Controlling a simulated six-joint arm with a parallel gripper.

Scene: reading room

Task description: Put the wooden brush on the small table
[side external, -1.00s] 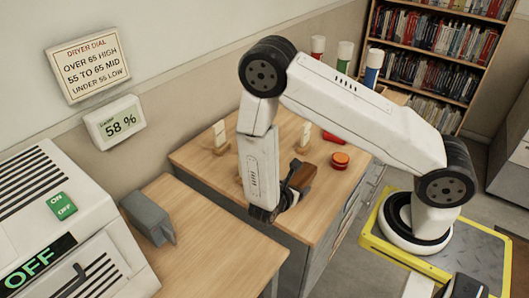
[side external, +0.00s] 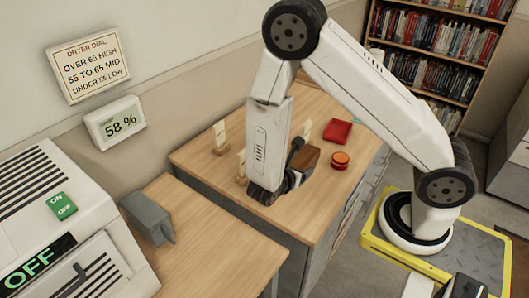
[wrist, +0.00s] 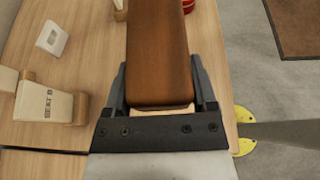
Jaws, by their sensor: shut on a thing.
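The wooden brush (side external: 304,157) is brown and sits between the jaws of my gripper (side external: 270,191), above the wooden top of the grey drawer cabinet. In the wrist view the brush (wrist: 158,50) runs up from the jaws, with a finger (wrist: 116,88) on its left and another (wrist: 204,88) on its right. My gripper is shut on it. A smaller wooden table (side external: 215,245) stands in front of the cabinet, to the left of my gripper. The brush's underside is hidden.
A grey block-like device (side external: 147,218) stands on the small table's left side; its front and right are clear. On the cabinet top are a red tray (side external: 338,131), a red round button (side external: 340,160) and upright cards in wooden holders (side external: 220,137). A white machine (side external: 60,230) stands left.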

